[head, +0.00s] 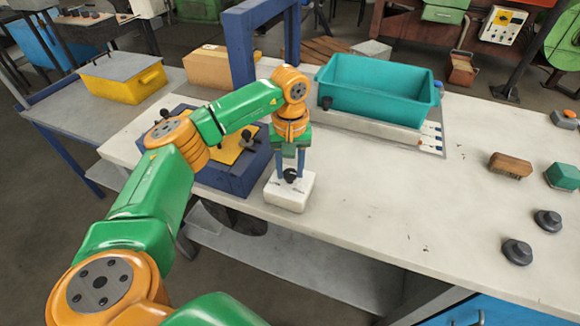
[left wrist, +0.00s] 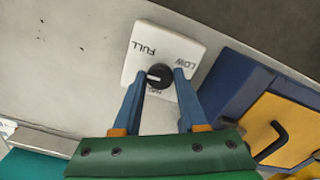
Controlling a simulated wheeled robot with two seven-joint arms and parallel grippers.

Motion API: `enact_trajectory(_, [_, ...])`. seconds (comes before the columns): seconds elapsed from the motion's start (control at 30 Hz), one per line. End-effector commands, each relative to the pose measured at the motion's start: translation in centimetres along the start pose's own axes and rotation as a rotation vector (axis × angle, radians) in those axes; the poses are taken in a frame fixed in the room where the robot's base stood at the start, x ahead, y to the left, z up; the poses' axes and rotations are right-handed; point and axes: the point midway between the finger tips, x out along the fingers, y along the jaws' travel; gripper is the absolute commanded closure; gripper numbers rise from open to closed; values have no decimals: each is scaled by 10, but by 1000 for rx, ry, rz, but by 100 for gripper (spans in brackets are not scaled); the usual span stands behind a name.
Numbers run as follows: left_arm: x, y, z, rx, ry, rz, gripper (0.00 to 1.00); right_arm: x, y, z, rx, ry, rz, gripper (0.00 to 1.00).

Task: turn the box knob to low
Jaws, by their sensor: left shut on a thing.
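The white control box (head: 291,196) stands near the front edge of the pale bench. Its black knob (head: 291,175) is on top, and in the left wrist view the knob (left wrist: 159,76) shows a pale pointer line lying roughly sideways. FULL and LOW are printed on the box (left wrist: 148,58) on either side of the knob; a small third label by the fingers is too small to read. My left gripper (head: 290,168) reaches down from above, and its blue fingers (left wrist: 159,82) are shut on the knob. My right gripper is not in view.
A blue fixture (head: 235,178) with a yellow top stands left of the box. A teal bin (head: 375,92) is behind it to the right. Small black knobs (head: 517,251), a brush (head: 510,165) and a green block (head: 563,176) are far right. The bench between is clear.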

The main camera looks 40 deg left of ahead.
Motion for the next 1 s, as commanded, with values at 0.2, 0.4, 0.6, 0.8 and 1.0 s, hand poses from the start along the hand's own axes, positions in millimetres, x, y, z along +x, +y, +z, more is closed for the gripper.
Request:
enact_trajectory(0.2, [-2, 0, -1, -203, 3, 3, 100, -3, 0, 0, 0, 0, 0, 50])
enact_trajectory(0.4, [-2, 0, -1, -394, 4, 3, 100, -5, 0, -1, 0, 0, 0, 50])
enact_trajectory(0.6, [-2, 0, -1, -584, 4, 3, 100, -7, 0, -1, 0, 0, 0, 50])
enact_trajectory(0.8, [-2, 0, -1, -774, 4, 4, 100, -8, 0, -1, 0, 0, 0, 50])
enact_trajectory(1.0, [-2, 0, -1, -964, 4, 4, 100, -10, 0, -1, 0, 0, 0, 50])
